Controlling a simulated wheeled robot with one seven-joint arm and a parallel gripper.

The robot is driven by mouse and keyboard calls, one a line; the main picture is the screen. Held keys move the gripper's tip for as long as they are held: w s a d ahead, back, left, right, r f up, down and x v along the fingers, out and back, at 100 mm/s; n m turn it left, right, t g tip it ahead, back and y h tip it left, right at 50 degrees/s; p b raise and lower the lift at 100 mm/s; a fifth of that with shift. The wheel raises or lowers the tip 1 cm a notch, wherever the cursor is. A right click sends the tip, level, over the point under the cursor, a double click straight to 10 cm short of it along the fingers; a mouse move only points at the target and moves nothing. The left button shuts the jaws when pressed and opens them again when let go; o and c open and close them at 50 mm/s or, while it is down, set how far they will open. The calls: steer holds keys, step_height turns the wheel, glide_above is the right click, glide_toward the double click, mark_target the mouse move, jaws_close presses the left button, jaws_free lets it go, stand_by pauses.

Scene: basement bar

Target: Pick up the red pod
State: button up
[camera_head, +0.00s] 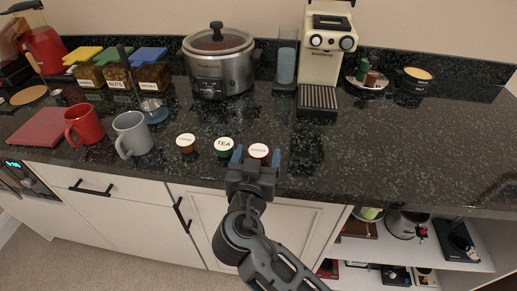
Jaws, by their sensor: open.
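The red pod (258,151) stands near the front edge of the dark counter, with a white labelled lid and a red side. It is the rightmost of three pods in a row. My gripper (257,156) is open, with one blue-tipped finger on each side of the pod in the picture. I cannot tell whether the fingers touch it or how deep they reach. The gripper body hides the counter just in front of the pod. The green tea pod (224,146) stands close to the left finger. A brown pod (186,142) is farther left.
A grey mug (133,134) and a red mug (84,124) stand to the left. A slow cooker (219,70) and a cream coffee machine (324,52) stand behind. A plate (352,81) and a black bowl (413,85) are at the back right. The right counter (420,145) is clear.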

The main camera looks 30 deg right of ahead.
steer(key=shift+x, duration=1.15)
steer(key=c, duration=1.1)
